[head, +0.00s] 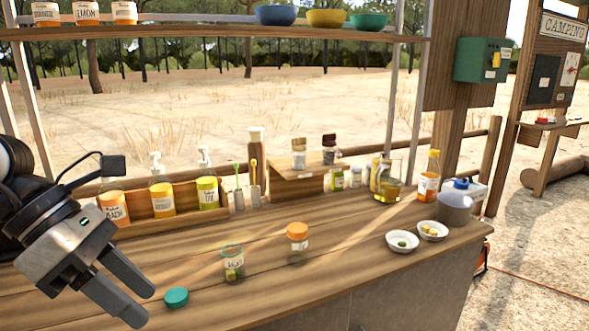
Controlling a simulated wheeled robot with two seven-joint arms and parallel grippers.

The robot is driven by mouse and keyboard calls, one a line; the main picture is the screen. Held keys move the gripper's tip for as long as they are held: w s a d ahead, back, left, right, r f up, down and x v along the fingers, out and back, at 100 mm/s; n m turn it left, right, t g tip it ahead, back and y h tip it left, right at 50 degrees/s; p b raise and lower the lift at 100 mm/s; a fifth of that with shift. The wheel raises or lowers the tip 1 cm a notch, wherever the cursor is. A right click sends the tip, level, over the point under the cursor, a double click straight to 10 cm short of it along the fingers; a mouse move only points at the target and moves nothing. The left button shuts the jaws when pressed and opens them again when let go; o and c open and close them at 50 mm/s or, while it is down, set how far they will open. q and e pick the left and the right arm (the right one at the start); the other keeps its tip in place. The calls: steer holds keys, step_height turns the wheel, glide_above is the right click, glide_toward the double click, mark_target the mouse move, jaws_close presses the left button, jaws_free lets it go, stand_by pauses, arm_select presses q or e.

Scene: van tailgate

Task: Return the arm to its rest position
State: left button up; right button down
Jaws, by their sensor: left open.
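My left gripper (136,300) is at the lower left of the head view, above the front left of the wooden counter (330,283). Its two fingers are apart with nothing between them. A teal lid (176,297) lies flat on the counter just right of the fingertips, apart from them. My right gripper is not in the head view.
An open glass jar (233,265) and an orange-lidded jar (297,240) stand mid-counter. Two small white bowls (402,241) sit right. A wooden rack (160,219) with several bottles stands behind my gripper. An upper shelf (215,32) crosses above. The front middle counter is clear.

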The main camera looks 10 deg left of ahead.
arm_select(q)
steer(key=w+d+n+t+h, duration=0.4)
steer(key=d+n+t+h, duration=0.1)
steer(key=d+n+h, duration=0.8)
steer(key=w+a+f+n+t+y, duration=0.1)
steer(key=a+f+n+t+y, duration=0.15)
steer(key=f+n+y, duration=0.4)
steer(key=a+f+n+t+y, duration=0.2)
steer(key=f+n+t+y, duration=0.15)
steer(key=f+n, duration=0.6)
steer(key=w+a+f+n+t+y, duration=0.15)
steer(key=f+n+t+y, duration=0.35)
steer(key=n, duration=0.5)
steer(key=s+f+n+g+y, duration=0.2)
steer(key=s+f+n+g, duration=0.4)
steer(key=s+f, duration=0.5)
step_height(320, 180, down, 4)
steer(key=shift+s+d+f+g, duration=0.1)
steer(key=shift+s+d+g, duration=0.05)
steer(key=shift+d+g, duration=0.2)
